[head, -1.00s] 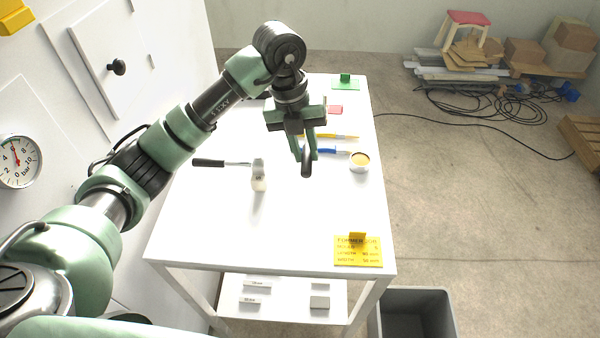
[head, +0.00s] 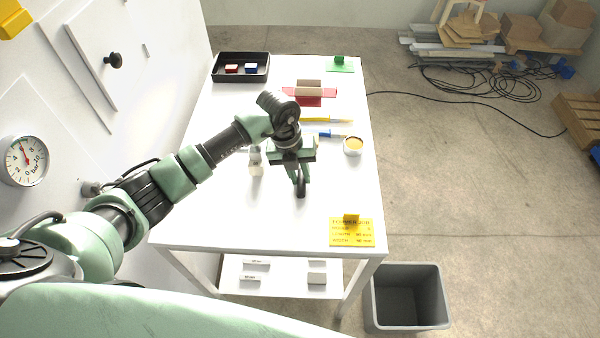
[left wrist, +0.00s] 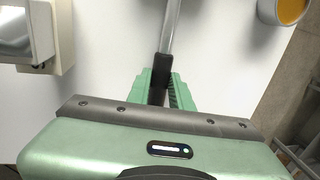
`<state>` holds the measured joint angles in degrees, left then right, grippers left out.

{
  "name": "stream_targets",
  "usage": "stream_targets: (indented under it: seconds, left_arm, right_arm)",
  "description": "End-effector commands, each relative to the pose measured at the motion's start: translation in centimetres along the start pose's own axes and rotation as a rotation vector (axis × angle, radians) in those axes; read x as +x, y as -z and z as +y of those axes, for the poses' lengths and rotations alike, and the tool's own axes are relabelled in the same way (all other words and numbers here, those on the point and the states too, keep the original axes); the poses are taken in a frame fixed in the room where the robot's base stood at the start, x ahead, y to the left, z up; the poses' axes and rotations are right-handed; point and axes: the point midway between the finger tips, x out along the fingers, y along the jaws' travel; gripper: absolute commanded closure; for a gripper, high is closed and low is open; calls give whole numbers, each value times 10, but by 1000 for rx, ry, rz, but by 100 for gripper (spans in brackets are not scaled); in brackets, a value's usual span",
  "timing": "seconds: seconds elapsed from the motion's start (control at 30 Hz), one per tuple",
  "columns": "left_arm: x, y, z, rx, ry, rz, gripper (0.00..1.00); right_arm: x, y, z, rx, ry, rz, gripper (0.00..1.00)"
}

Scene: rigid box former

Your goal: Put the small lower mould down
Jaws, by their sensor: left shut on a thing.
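My left gripper (head: 301,190) points down over the front half of the white table (head: 200,225). It is shut on a dark-handled thing (left wrist: 158,92); a metal shaft runs away from the handle in the left wrist view. The rounded dark end of the handle shows between the fingers in the head view. The far end is cut off or hidden, so I cannot tell whether this is the small lower mould. Whether it touches the table is unclear. My right gripper is not in view.
A grey-and-beige object (head: 256,163) stands left of the gripper, a yellow-filled can (head: 353,146) to the right. A yellow sign (head: 352,233) lies at the front right corner. A red mat (head: 323,100) and black tray (head: 222,77) are farther back. The front left tabletop is clear.

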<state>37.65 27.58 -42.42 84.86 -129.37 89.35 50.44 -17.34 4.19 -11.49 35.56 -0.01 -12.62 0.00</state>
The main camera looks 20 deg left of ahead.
Motion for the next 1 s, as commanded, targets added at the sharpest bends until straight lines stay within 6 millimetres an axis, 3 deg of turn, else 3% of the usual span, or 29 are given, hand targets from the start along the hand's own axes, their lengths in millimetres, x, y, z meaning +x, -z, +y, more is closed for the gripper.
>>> stream_targets:
  seconds: [0.07,0.1,0.13,0.57,1.0]
  left_arm:
    - [0,0,0,0,1,-1,100]
    - [0,0,0,0,0,1,73]
    - [0,0,0,0,0,2,70]
    - [-8,-1,0,0,2,-2,70]
    - [-93,-1,0,1,2,-5,70]
  right_arm:
    - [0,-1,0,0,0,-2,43]
    - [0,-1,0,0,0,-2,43]
    - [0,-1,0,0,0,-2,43]
    - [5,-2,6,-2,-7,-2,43]
    - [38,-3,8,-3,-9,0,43]
